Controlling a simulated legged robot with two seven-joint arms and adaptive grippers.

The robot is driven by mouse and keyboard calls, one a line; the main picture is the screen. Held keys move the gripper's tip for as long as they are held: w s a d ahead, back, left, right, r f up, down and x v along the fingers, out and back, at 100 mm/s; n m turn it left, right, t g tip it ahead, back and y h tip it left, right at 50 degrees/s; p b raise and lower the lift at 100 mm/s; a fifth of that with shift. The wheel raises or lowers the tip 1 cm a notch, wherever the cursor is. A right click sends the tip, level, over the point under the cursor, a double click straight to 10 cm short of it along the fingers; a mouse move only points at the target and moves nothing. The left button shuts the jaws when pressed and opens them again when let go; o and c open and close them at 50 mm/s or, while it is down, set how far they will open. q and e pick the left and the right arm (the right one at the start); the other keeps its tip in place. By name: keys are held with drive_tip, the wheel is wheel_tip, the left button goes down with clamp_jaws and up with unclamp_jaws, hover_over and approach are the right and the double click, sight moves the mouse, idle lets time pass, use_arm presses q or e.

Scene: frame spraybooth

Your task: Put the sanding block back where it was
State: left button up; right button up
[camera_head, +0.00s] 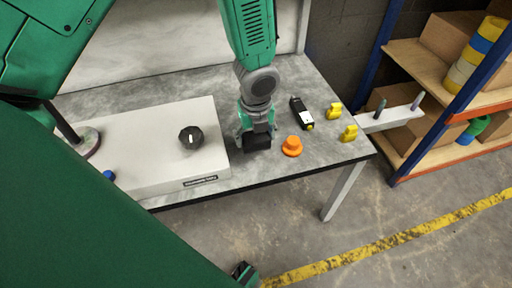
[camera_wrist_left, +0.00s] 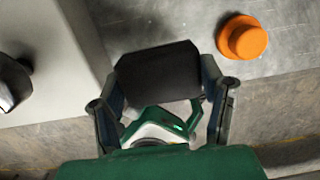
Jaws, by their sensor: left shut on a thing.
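The sanding block is a dark, nearly black block (camera_head: 257,142) beside the right end of the white box on the grey bench. My left gripper (camera_head: 257,134) points down and is shut on it. In the left wrist view the block (camera_wrist_left: 158,72) sits between the two fingers (camera_wrist_left: 160,98), with the grey bench top behind it. I cannot tell whether its underside touches the bench. Of my right gripper, only a small dark part (camera_head: 243,272) seems to show at the bottom edge; its jaws cannot be made out.
The white box (camera_head: 150,160) with a black knob (camera_head: 191,137) stands left of the block. An orange knob-shaped piece (camera_head: 291,146) is close on the right. A black device (camera_head: 302,113) and two yellow pieces (camera_head: 349,133) lie farther right. The bench's front edge is near.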

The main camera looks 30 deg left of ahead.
sight(256, 158)
use_arm(q)
wheel_tip(256, 158, down, 6)
drive_tip(key=shift+d+f+b, duration=0.1)
drive_tip(key=shift+b, duration=0.95)
drive_tip(key=shift+c, duration=0.3)
drive_tip(key=o, duration=1.1)
drive_tip(key=r+p, duration=0.1)
drive_tip(key=r, duration=0.3)
drive_tip(key=r+p, duration=0.2)
drive_tip(key=r, duration=0.2)
drive_tip(key=s+r+p, duration=0.1)
drive_tip(key=r+p, duration=0.1)
drive_tip(key=r, duration=0.2)
drive_tip(key=shift+d+r, duration=0.1)
drive_tip(key=shift+d, duration=0.3)
drive_tip(key=shift+s, duration=0.1)
